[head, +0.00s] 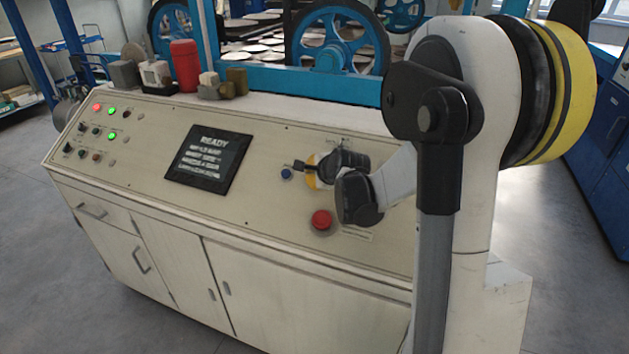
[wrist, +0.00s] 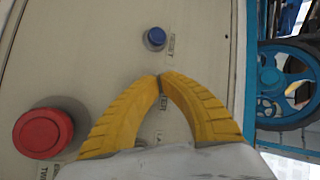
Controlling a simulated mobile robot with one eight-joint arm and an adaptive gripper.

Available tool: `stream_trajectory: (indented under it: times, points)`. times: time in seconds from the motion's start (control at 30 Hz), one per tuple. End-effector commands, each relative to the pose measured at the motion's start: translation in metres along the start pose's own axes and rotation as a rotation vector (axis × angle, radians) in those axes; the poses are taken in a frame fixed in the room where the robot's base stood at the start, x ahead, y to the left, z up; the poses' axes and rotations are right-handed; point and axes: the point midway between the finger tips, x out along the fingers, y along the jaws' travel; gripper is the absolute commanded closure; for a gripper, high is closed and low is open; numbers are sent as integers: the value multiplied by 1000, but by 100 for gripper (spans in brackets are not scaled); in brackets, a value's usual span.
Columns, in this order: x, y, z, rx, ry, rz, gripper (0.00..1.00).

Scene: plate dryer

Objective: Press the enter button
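My gripper (head: 311,172) is low over the right part of the sloped control panel. In the wrist view, its yellow fingers (wrist: 160,79) are shut, tips together, with no object seen held. A partly covered label (wrist: 161,104), seemingly ending in "TER", lies between and under the fingers. No button shows at that label; the fingers may hide it. A blue button (wrist: 154,38) sits just beyond the fingertips, with its own label beside it; it also shows in the head view (head: 286,174). I cannot tell whether the tips touch the panel.
A large red button (wrist: 43,133) is left of the fingers, and below my gripper in the head view (head: 321,220). A dark screen (head: 208,159) reads "READY". Small lit buttons (head: 104,122) are at the panel's far left. A blue machine frame (head: 315,82) stands behind.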

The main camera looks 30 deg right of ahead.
Motion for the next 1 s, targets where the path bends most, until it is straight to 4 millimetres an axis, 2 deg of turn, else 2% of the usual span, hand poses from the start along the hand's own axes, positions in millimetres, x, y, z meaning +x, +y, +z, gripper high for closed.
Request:
stream_trajectory:
  times: [1.0]
  points:
    - [5, 2, -3, 0, 0, 0, 100]
